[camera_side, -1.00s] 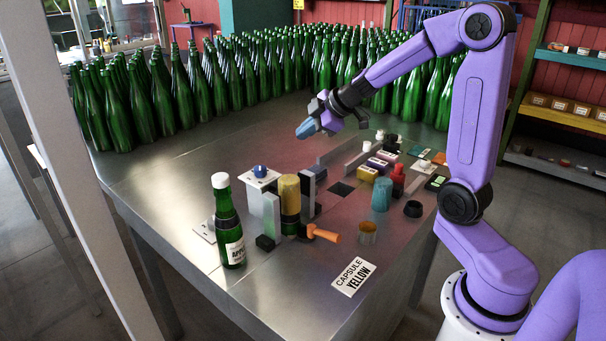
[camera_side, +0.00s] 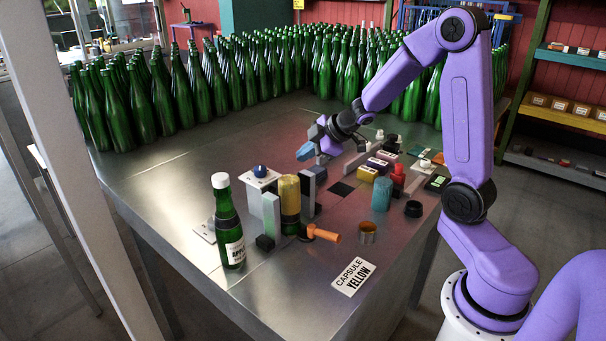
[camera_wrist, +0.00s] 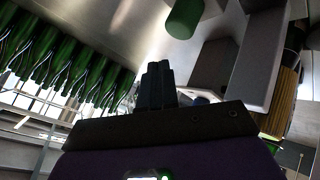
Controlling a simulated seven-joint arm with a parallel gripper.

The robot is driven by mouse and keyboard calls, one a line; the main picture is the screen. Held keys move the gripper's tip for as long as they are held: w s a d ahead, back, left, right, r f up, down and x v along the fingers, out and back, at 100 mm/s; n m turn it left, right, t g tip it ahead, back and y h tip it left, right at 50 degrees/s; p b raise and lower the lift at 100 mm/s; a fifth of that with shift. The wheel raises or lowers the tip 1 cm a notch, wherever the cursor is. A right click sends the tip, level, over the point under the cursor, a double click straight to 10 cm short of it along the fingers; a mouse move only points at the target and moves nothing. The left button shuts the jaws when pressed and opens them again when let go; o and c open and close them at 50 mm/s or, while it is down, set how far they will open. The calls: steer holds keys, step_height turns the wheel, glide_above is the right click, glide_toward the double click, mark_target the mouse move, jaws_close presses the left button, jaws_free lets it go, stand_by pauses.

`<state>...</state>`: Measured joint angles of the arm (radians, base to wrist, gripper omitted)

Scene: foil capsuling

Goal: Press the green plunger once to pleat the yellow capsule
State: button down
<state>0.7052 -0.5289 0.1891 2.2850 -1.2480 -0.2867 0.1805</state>
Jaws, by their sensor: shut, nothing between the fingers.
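My gripper (camera_side: 305,153) is shut and empty, above the table behind the fixture; its dark closed fingers also show in the wrist view (camera_wrist: 156,82). A ridged gold-yellow cylinder, seemingly the yellow capsule (camera_side: 289,194), stands upright between two grey posts; it also shows at the right in the wrist view (camera_wrist: 284,97). A green cylinder, seemingly the green plunger (camera_wrist: 185,18), shows beyond my fingertips in the wrist view, apart from them. I cannot pick it out in the side view. A card (camera_side: 353,277) reads "CAPSULE YELLOW".
A grey post (camera_side: 271,216) and an orange handle (camera_side: 324,235) are beside the gold cylinder. A green bottle (camera_side: 228,225) stands to the left, near a blue dome (camera_side: 260,171). A teal cylinder (camera_side: 382,194) and several small items are right. Many bottles fill the back.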

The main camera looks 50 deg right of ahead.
steer(key=shift+f, duration=1.1)
steer(key=shift+f, duration=0.1)
stand_by(1.4)
steer(key=shift+f, duration=0.3)
steer(key=shift+f, duration=1.2)
stand_by(1.3)
steer(key=shift+r, duration=1.6)
steer(key=shift+r, duration=0.15)
steer(key=shift+r, duration=2.4)
